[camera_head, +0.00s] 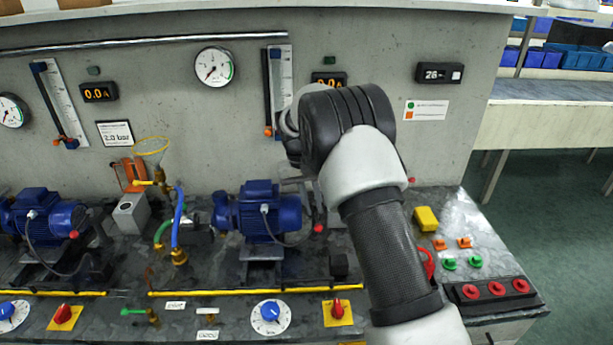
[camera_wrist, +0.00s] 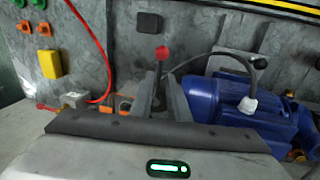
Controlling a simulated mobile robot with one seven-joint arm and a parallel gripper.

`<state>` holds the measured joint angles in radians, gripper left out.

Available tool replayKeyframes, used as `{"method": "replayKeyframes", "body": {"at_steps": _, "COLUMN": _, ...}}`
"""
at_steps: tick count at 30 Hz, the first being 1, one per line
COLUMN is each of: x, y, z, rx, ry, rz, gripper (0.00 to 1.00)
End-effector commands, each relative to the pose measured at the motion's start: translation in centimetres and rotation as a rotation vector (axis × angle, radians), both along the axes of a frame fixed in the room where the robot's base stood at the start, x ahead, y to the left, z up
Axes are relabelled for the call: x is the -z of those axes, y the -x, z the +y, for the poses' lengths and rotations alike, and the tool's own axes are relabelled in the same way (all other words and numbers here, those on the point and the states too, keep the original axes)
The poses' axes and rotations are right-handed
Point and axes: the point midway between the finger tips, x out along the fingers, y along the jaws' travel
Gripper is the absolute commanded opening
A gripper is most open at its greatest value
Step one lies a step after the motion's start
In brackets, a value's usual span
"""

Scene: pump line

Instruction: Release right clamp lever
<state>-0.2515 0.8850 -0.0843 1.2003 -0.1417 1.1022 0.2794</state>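The right clamp lever has a red ball knob (camera_head: 318,228) beside the right blue pump motor (camera_head: 262,212) in the head view. In the wrist view the red knob (camera_wrist: 162,52) and its dark stem stand in line with the gap between the two grey fingers. My gripper (camera_wrist: 160,85) appears open, with a narrow gap between its fingers; no contact with the lever can be made out. In the head view my arm hides most of the gripper. The blue motor also shows just right of the fingers in the wrist view (camera_wrist: 225,108).
A left blue motor (camera_head: 40,215) has its own red-knobbed lever (camera_head: 74,234). A yellow box (camera_head: 426,218) and red buttons (camera_head: 496,289) are on the right of the bench. A red cable (camera_wrist: 98,45) runs left of the fingers. Gauges and displays line the back wall.

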Motion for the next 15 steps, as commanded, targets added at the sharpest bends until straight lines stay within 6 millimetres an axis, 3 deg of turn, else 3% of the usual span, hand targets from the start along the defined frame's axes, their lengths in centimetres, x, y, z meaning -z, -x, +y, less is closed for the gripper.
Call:
{"method": "replayKeyframes", "body": {"at_steps": 9, "x": -7.9, "y": -0.1, "z": 1.6, "rx": -0.001, "ry": -0.002, "rz": -0.004, "gripper": 0.15}}
{"method": "replayKeyframes", "body": {"at_steps": 15, "x": -12.0, "y": -0.1, "z": 2.4, "rx": -0.001, "ry": -0.002, "rz": -0.004, "gripper": 0.15}}
